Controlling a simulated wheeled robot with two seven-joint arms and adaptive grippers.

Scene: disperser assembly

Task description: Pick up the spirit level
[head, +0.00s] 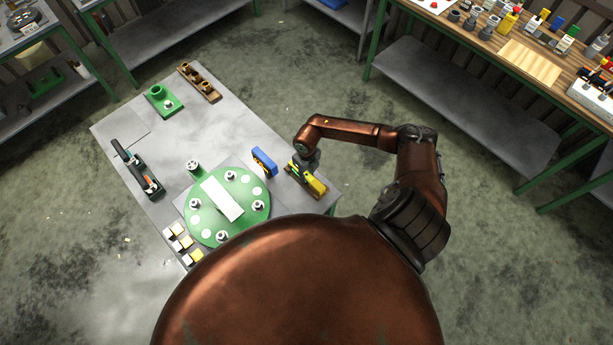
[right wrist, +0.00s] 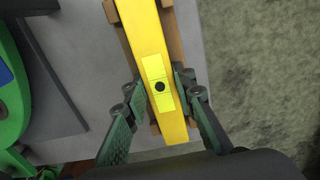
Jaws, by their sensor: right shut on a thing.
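The yellow spirit level (head: 316,186) is at the right edge of the grey table, on or just over a brown wooden holder. In the right wrist view the level (right wrist: 155,65) runs lengthwise between my fingers, with a pale yellow patch and a dark round spot on its top. My right gripper (head: 301,171) is above it, and its fingers (right wrist: 160,95) are shut on both sides of the level. The brown holder (right wrist: 180,45) shows beneath the level; I cannot tell whether they touch. My left gripper is not in view.
A green round plate (head: 206,223) with several pegs and a white block lies left of the level. A blue part (head: 264,161) stands close by. A black tool holder (head: 138,168), a green stand (head: 163,100) and a brown rack (head: 200,82) are farther off. Bare tabletop (head: 209,129) lies between them.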

